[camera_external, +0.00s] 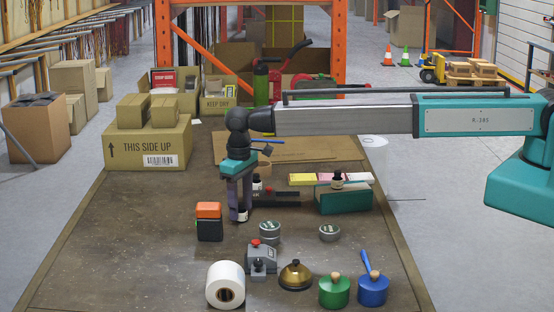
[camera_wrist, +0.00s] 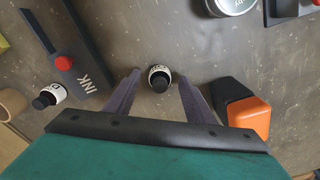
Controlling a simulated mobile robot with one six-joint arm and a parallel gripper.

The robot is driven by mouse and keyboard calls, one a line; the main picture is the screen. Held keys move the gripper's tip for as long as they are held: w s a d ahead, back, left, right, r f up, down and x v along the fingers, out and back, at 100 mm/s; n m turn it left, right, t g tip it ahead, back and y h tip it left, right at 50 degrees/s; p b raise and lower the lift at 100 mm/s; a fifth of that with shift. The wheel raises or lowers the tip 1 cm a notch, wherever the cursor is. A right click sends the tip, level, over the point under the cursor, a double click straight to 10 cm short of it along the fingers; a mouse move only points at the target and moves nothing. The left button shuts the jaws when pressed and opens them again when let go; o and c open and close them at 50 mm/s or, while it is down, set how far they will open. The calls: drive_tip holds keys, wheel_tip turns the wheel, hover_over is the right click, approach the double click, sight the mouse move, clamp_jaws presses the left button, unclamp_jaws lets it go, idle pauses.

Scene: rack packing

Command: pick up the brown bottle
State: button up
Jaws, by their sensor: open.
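A small dark bottle with a black cap and a white label (camera_wrist: 159,78) stands on the table between my fingertips; its brown colour is hard to confirm. It also shows low between the fingers in the external view (camera_external: 242,215). My gripper (camera_wrist: 157,88) is open, pointing down, with one finger on each side of the bottle and gaps visible. In the external view my gripper (camera_external: 239,205) hangs just above the table. A similar dark bottle (camera_wrist: 48,97) stands to the left in the wrist view, beside the INK holder.
An orange-and-black block (camera_wrist: 242,108) stands close right of my fingers in the wrist view. A dark INK holder with a red knob (camera_wrist: 72,55) is at left. A tin (camera_wrist: 232,5) is at top right. A green box (camera_external: 342,199) stands right of my gripper in the external view.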

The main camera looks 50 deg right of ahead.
sight(240, 203)
drive_tip(key=shift+c, duration=0.4)
drive_tip(key=c, duration=1.1)
drive_tip(key=shift+r, duration=0.15)
drive_tip(key=shift+r+b, duration=0.6)
drive_tip(key=shift+r, duration=0.15)
drive_tip(key=shift+r+b, duration=0.45)
drive_tip(key=shift+r, duration=0.4)
drive_tip(key=s+d+b, duration=0.1)
drive_tip(key=s+d, duration=0.2)
drive_tip(key=s, duration=0.1)
drive_tip(key=s+d+r+b, duration=0.1)
drive_tip(key=s+d+b, duration=0.1)
drive_tip(key=s, duration=0.3)
drive_tip(key=s+d+b, duration=0.1)
drive_tip(key=s+d, duration=0.2)
drive_tip(key=s, duration=0.1)
drive_tip(key=shift+s+d+r, duration=0.25)
drive_tip(key=shift+d+r, duration=0.05)
drive_tip(key=shift+d, duration=0.05)
